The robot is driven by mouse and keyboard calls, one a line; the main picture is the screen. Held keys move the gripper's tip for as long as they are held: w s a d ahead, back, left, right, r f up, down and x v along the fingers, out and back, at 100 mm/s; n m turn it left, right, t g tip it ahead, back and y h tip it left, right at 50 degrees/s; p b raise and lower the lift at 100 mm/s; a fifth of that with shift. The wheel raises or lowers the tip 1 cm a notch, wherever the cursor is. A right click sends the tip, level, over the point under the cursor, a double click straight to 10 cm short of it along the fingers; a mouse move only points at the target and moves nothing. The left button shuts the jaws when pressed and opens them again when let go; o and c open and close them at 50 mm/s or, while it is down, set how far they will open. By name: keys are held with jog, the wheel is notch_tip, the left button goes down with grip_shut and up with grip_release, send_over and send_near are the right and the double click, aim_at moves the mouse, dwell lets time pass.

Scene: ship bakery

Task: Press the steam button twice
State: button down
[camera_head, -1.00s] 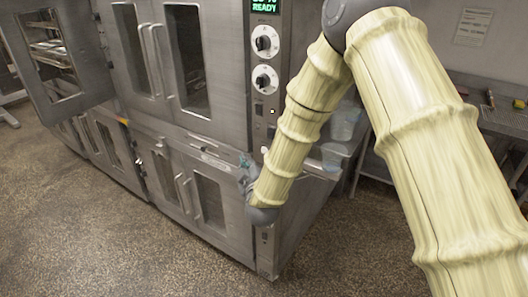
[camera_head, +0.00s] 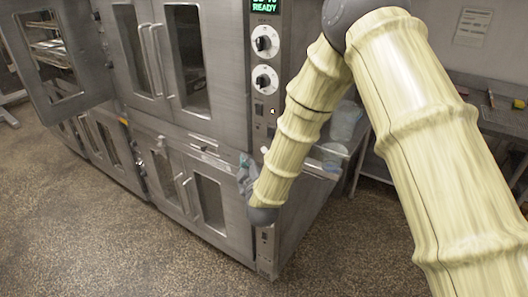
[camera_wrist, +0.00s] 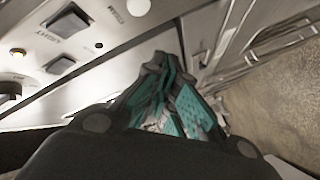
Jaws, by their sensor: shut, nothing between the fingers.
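The steam button appears as a pale round button (camera_wrist: 138,7) at the top edge of the wrist view, beside an upside-down label that seems to read STEAM. My gripper (camera_wrist: 165,65) is shut and empty, with its dark and teal fingers pointing towards the oven front. Its tips are below and right of the button in the wrist view, apart from it in the picture. In the head view my gripper (camera_head: 246,168) is small beside the lower oven doors.
The wrist view also shows a rocker switch labelled LIGHT (camera_wrist: 68,20), another rocker switch (camera_wrist: 62,64) and an amber lamp (camera_wrist: 18,52). The steel oven (camera_head: 226,95) has two knobs and a READY display (camera_head: 265,5). An upper door (camera_head: 55,60) stands open at left. Floor is clear in front.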

aim_at(264, 151)
jog(key=s+m+p, duration=0.1)
jog(key=m, duration=0.4)
jog(key=s+a+f+m+p, duration=0.1)
jog(key=m, duration=0.5)
jog(key=s+a+f+m+p, duration=0.1)
jog(key=m, duration=0.5)
jog(key=shift+s+g+p, duration=0.1)
jog(key=shift+g+p, duration=0.3)
jog(key=w+d, duration=0.5)
jog(key=w, duration=0.2)
dwell(0.4)
jog(key=shift+w+d+b, duration=0.1)
jog(key=shift+b, duration=0.25)
dwell(1.1)
